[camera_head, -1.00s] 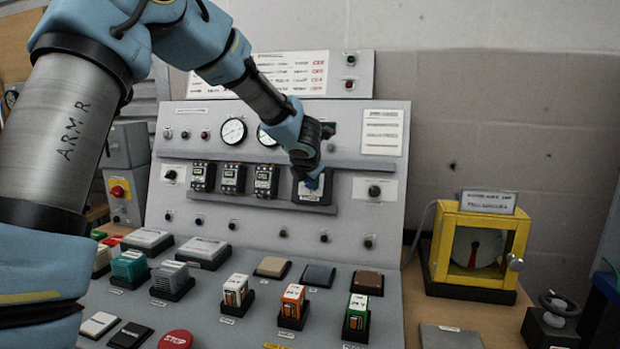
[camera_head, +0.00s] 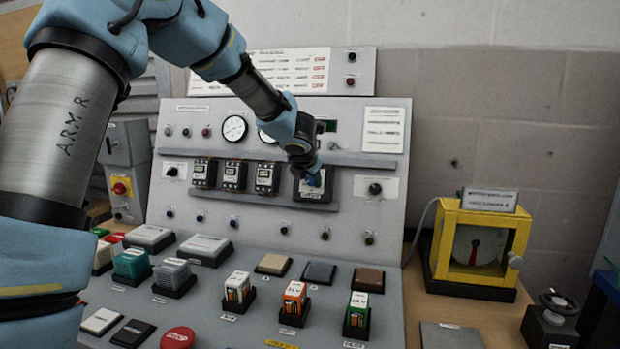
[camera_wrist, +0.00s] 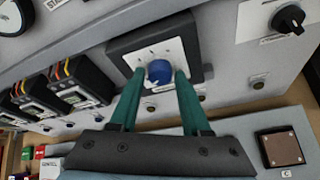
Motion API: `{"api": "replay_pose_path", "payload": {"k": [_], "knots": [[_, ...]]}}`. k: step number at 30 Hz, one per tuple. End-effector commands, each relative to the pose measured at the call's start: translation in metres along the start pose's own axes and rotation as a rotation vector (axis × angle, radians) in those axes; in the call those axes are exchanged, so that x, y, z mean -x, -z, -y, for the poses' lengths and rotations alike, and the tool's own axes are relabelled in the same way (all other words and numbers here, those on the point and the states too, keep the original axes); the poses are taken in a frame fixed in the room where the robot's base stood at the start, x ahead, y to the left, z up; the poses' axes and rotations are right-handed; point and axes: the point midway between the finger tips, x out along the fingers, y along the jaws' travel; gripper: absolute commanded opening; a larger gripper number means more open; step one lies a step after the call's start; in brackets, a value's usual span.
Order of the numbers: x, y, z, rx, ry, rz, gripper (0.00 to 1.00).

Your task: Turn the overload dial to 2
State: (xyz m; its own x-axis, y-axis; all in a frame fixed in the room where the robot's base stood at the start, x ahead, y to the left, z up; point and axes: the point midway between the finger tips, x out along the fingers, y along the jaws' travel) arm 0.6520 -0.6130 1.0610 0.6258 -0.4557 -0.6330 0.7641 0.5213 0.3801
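The overload dial is a blue round knob (camera_wrist: 159,72) on a white scale plate in a dark square housing (camera_wrist: 125,46). In the head view the housing (camera_head: 316,191) sits at the right end of the row of black devices on the upright panel. My gripper (camera_wrist: 157,76) has its two green fingers on either side of the blue knob, pointing at the panel. Whether the fingers touch the knob is unclear. The scale marks are too small to read. In the head view my gripper (camera_head: 312,176) partly covers the dial.
Several black devices (camera_head: 235,176) stand to the left of the dial. A black rotary switch (camera_head: 375,189) is on its right. A grey shelf edge (camera_head: 345,160) runs just above. A yellow-framed box (camera_head: 480,250) stands farther right on the bench.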

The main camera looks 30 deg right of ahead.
Motion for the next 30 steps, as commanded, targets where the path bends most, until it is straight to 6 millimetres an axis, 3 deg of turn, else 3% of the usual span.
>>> {"api": "replay_pose_path", "payload": {"k": [5, 14, 17, 30], "knots": [[0.0, -0.001, 0.0, 0.0, -0.001, 0.001, 0.68], [0.004, -0.002, -0.001, -0.001, -0.001, 0.002, 0.68], [0.014, -0.003, -0.001, -0.001, -0.003, 0.004, 0.68], [0.094, -0.002, -0.001, -0.002, -0.002, 0.003, 0.68]]}}
